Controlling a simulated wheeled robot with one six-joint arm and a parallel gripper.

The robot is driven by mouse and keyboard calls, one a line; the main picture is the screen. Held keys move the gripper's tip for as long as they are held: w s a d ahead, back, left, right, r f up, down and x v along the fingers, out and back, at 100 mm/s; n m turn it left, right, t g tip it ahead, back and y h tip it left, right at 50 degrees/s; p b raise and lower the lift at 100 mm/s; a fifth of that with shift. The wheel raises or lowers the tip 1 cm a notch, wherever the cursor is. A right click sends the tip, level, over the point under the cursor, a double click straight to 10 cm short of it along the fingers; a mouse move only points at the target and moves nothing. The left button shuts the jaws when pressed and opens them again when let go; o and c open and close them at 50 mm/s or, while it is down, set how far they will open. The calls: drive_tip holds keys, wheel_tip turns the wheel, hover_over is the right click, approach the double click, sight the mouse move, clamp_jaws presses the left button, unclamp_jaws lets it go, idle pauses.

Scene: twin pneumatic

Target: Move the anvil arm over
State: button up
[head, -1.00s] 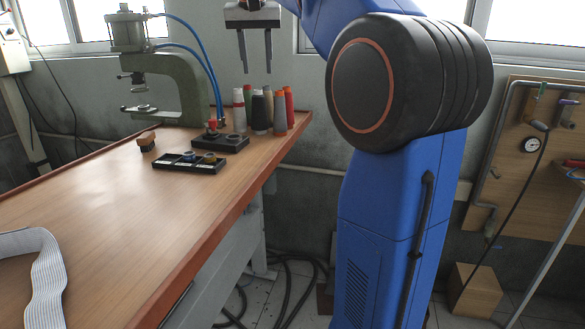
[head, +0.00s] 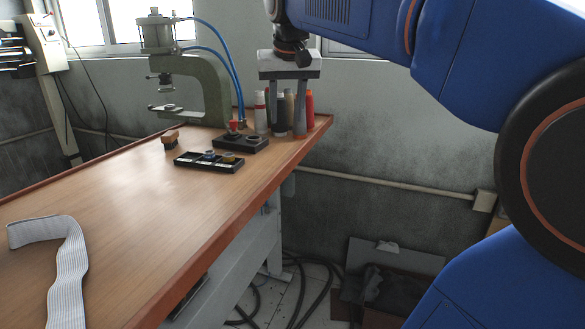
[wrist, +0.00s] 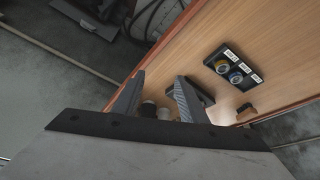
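A green C-shaped pneumatic press (head: 212,85) stands at the far end of the wooden table. Its lower arm (head: 170,112) juts left from the frame and carries a small round anvil piece, below the press head. My gripper (head: 286,132) is right of the press, pointing down, with its two fingers apart and nothing visibly held. Its fingers overlap the thread spools in the head view; whether they touch them I cannot tell. In the wrist view, my gripper (wrist: 160,78) is also open, with spool tops (wrist: 163,113) partly hidden by the fingers. The press does not show there.
A black base with a red knob (head: 234,128) stands before the press. A black compartment tray (head: 228,166) and a brown brush-like block (head: 171,138) lie nearby. Coloured spools (head: 309,108) stand near the right table edge. A striped band (head: 68,265) lies front left; the middle table is clear.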

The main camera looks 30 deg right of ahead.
drive_tip(key=s+a+f+n, duration=0.2)
drive_tip(key=s+a+f, duration=0.1)
drive_tip(key=s+f, duration=0.6)
drive_tip(key=shift+a+f+y, duration=0.4)
drive_tip(key=shift+f, duration=0.45)
drive_tip(key=shift+s, duration=0.1)
drive_tip(key=s+a+f+n, duration=0.1)
drive_tip(key=s+a+f, duration=0.1)
drive_tip(key=s+f, duration=0.4)
drive_tip(key=s+a+f+n+y, duration=0.1)
drive_tip(key=s+f, duration=0.6)
drive_tip(key=f, duration=0.6)
drive_tip(key=shift+s+a+t, duration=0.15)
drive_tip(key=shift+a+t, duration=0.25)
drive_tip(key=shift+r, duration=0.1)
